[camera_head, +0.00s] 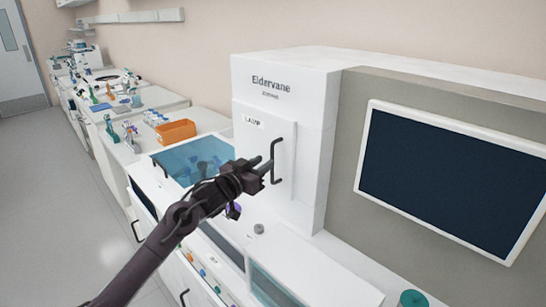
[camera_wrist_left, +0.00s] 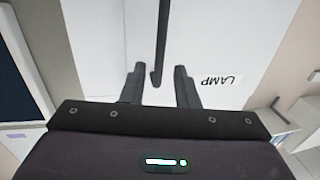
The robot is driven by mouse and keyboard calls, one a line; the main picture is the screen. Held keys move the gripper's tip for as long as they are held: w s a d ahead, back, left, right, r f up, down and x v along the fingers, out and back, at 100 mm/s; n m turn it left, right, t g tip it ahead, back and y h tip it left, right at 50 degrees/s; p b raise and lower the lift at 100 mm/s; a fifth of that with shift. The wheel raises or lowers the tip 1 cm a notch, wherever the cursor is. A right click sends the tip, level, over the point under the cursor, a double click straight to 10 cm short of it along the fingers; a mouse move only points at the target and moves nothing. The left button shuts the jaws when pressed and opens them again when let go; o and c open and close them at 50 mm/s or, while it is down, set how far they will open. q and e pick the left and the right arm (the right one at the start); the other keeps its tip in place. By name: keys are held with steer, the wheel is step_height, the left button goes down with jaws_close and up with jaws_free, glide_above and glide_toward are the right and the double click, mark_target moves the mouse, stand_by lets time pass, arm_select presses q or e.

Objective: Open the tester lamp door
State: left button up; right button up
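The lamp door (camera_head: 262,150) is a white panel labelled LAMP on the front of the tall white tester (camera_head: 285,75). It looks shut. Its black upright bar handle (camera_head: 278,150) is on the door's right side. My left gripper (camera_head: 266,164) reaches up to the handle from the lower left. In the left wrist view, its two fingers (camera_wrist_left: 158,72) are apart, with the lower end of the handle (camera_wrist_left: 161,40) between them. Neither finger clearly touches the bar. The LAMP label (camera_wrist_left: 221,80) shows beside the fingers. My right gripper is not in view.
A large dark screen (camera_head: 452,180) is set in the grey panel right of the door. A blue clear-lidded bay (camera_head: 185,160) and an orange bin (camera_head: 176,131) lie to the left. A small grey knob (camera_head: 259,229) and a green round cap (camera_head: 413,298) sit on the counter below.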

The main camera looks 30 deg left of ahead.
arm_select(q)
steer(key=w, duration=0.1)
steer(key=w+p, duration=0.1)
steer(key=w, duration=0.3)
steer(key=shift+w+d, duration=0.2)
steer(key=shift+d, duration=0.2)
steer(key=shift+s, duration=0.1)
steer(key=shift+c, duration=0.5)
jaws_close()
